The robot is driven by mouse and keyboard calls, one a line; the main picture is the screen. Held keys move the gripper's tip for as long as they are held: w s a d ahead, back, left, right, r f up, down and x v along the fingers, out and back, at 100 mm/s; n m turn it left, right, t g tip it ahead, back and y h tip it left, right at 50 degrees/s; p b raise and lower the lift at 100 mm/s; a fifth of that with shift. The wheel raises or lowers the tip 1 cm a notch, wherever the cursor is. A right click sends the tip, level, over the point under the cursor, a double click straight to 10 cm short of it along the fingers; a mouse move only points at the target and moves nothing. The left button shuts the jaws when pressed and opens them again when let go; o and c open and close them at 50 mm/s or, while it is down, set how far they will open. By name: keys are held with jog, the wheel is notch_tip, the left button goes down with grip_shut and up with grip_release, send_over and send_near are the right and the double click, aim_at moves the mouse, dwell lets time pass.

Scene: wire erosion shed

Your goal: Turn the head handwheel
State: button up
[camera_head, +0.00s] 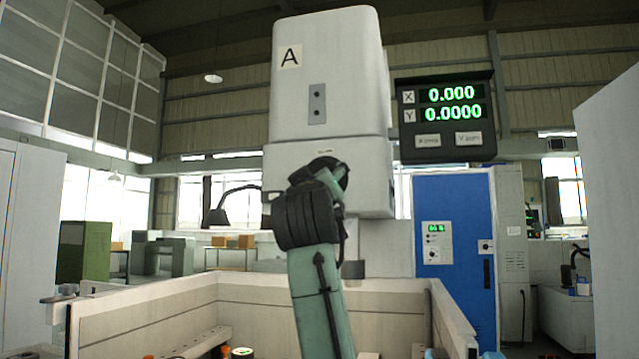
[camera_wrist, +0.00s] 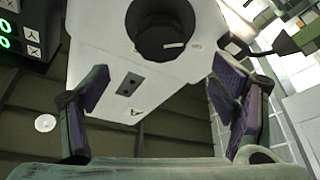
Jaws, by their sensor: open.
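The machine head (camera_head: 325,75) is a tall pale grey block marked "A". In the wrist view the head (camera_wrist: 110,60) appears upside down, with a round black handwheel (camera_wrist: 160,28) on its face; a short pale mark shows on the wheel. My gripper (camera_wrist: 160,80) is open and empty, its two purple-padded fingers wide apart. The handwheel lies beyond the fingertips, roughly centred between them, and no contact shows. In the head view my green arm and black wrist stand in front of the head's lower part. I cannot make out the wheel or the fingers clearly there.
A readout box (camera_head: 447,117) showing zeros hangs right of the head. Low tank walls (camera_head: 145,310) surround the foreground, with small fittings inside. A blue cabinet (camera_head: 455,265) stands behind at right; a white panel (camera_head: 610,200) closes the right edge.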

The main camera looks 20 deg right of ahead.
jog(key=p+x, duration=0.4)
jog(key=x, duration=0.6)
jog(key=shift+s+a+r+p, duration=0.1)
jog(key=shift+p, duration=0.3)
jog(key=shift+w, duration=0.4)
jog(key=c, duration=1.2)
jog(key=shift+o, duration=0.2)
jog(key=shift+m, duration=0.4)
jog(key=m+h+p, duration=0.2)
jog(key=m+h, duration=0.1)
jog(key=m, duration=0.2)
jog(key=shift+r+g, duration=0.1)
jog(key=shift+g, duration=0.3)
jog(key=shift+s+d+m+g+h+p, duration=0.15)
jog(key=shift+m+g+h+p, duration=0.35)
jog(key=shift+m, duration=0.9)
jog(key=shift+w+d+m+g+h+p, duration=0.1)
jog(key=shift+m+g+h+p, duration=0.35)
jog(key=shift+m, duration=0.95)
jog(key=shift+m+h, duration=0.3)
jog(key=shift+h, duration=0.05)
